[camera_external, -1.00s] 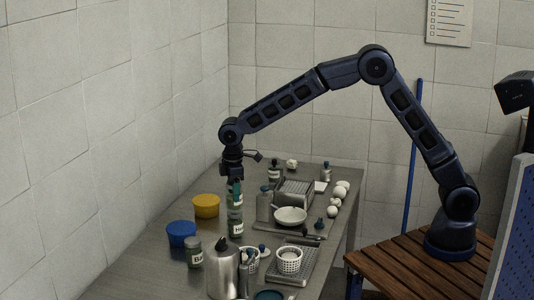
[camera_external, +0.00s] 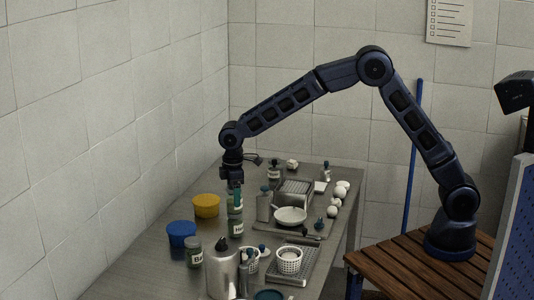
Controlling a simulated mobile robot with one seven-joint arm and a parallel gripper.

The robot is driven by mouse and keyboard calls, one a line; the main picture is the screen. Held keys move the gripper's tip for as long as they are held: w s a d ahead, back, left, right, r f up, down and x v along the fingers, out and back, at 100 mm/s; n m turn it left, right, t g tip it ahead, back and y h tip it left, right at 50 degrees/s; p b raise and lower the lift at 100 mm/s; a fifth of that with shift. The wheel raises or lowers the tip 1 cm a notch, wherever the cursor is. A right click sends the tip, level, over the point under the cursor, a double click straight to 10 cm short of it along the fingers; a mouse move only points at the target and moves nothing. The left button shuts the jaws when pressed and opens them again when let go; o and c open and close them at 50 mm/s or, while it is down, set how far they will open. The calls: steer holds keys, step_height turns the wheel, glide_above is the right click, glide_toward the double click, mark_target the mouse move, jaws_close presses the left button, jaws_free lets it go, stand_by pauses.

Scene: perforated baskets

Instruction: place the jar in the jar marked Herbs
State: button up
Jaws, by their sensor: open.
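A jar with a pale label that begins with H (camera_external: 236,229) stands upright on the metal table, left of the white bowl. Another greenish jar (camera_external: 235,210) shows directly above it, upright and in line with it. The two look touching, but I cannot tell whether the upper one is seated inside the lower. My gripper (camera_external: 235,197) points straight down at the upper jar, with its fingers open around or just above its top. The fingers partly hide the upper jar.
A yellow tub (camera_external: 206,206) and a blue tub (camera_external: 181,234) stand to the left. Another labelled jar (camera_external: 194,252) and a metal canister (camera_external: 222,272) are nearer the camera. A white bowl (camera_external: 290,216), a perforated basket (camera_external: 289,261) and several white balls lie to the right.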

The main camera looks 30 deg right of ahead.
step_height(320, 180, up, 12)
stand_by(0.5)
steer(key=shift+w+d+r, duration=0.1)
steer(key=shift+d, duration=0.15)
steer(key=d+r+m+t, duration=0.15)
steer(key=d+r, duration=0.25)
steer(key=d, duration=0.9)
steer(key=w+d+r+m, duration=0.1)
steer(key=d+r+m, duration=0.3)
steer(key=d, duration=0.8)
steer(key=d+r+m+t, duration=0.15)
steer(key=d+r, duration=0.35)
steer(key=d, duration=0.8)
steer(key=s+d+m, duration=0.2)
steer(key=s+d, duration=0.2)
steer(key=d, duration=0.3)
steer(key=s+d+m, duration=0.2)
steer(key=s+d, duration=0.2)
steer(key=d, duration=0.3)
steer(key=s+d+f+m+t, duration=0.1)
steer(key=s+d+f+m, duration=0.3)
steer(key=s+d, duration=0.7)
steer(key=shift+s+d+f+m+t, duration=0.2)
steer(key=shift+s+f+m+t, duration=0.15)
steer(key=shift+s+f, duration=0.45)
